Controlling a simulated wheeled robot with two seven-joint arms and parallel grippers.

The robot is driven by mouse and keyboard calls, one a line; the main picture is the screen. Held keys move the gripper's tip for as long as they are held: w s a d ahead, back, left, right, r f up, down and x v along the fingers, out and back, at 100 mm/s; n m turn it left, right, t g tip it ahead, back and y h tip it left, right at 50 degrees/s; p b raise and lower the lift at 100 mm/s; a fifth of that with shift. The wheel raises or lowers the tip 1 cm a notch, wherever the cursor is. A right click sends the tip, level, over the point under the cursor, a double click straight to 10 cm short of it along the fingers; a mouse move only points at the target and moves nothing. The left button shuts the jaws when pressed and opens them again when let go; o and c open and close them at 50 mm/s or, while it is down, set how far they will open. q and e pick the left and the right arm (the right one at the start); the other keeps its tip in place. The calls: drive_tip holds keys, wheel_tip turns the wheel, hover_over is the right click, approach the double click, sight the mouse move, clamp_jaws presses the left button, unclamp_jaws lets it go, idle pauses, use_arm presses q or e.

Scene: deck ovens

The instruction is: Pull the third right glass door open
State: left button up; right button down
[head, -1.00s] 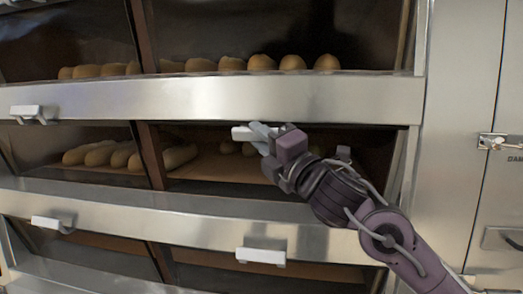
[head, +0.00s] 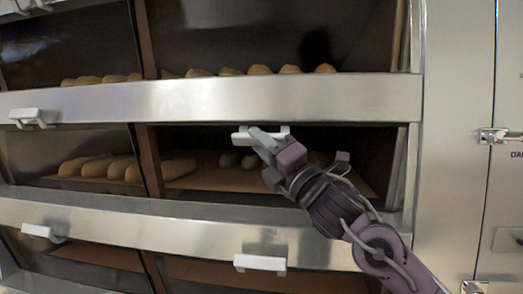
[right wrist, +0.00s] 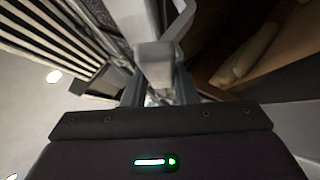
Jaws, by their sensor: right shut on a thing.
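The white bar handle (head: 243,136) of the right glass door in the middle visible deck sits just below a steel band. My right gripper (head: 263,143) is at this handle, with its fingers shut on it. In the right wrist view the pale handle (right wrist: 155,62) stands between the fingers of the gripper (right wrist: 157,95). The door's glass (head: 350,145) is dark and hard to make out, and I cannot tell how far it stands open. My right arm hides part of the opening. My left gripper is not in view.
Loaves (head: 240,160) lie inside this deck, and more loaves (head: 255,70) lie in the deck above. A lower right handle (head: 260,263) and a left handle (head: 33,117) stick out from the front. A steel cabinet with a latch (head: 497,136) stands at right.

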drive_tip(key=shift+f, duration=0.1)
drive_tip(key=c, duration=1.2)
unclamp_jaws()
drive_tip(key=shift+o, duration=0.2)
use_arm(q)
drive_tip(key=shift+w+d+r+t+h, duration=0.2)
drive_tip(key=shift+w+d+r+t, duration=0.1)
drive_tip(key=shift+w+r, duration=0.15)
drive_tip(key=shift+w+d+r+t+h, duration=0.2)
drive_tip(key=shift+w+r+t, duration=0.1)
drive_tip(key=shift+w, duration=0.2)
use_arm(e)
drive_tip(key=v, duration=0.7)
drive_tip(key=shift+s+d, duration=0.15)
drive_tip(key=shift+f, duration=0.1)
